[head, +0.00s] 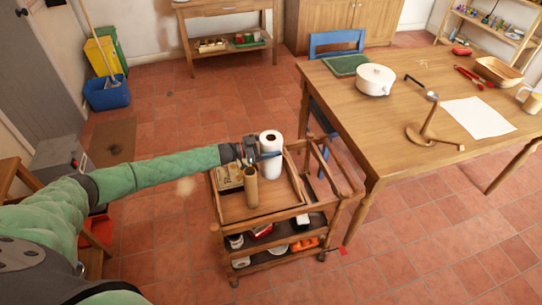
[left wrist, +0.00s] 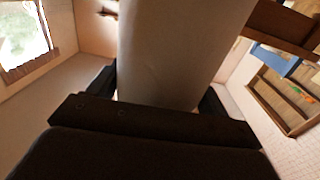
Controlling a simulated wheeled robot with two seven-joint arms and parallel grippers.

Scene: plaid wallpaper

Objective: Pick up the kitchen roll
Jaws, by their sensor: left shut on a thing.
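The white kitchen roll (head: 270,145) stands upright on the top tray of a wooden trolley (head: 283,211). My left gripper (head: 262,154) reaches in from the left and is shut on the roll around its middle. In the left wrist view the roll (left wrist: 178,45) fills the space between the two dark fingers (left wrist: 160,95). My right gripper is not in view.
A box (head: 229,178) lies at the tray's left. A wooden table (head: 407,131) with a white pot (head: 375,80) stands right of the trolley. Tiled floor is free behind.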

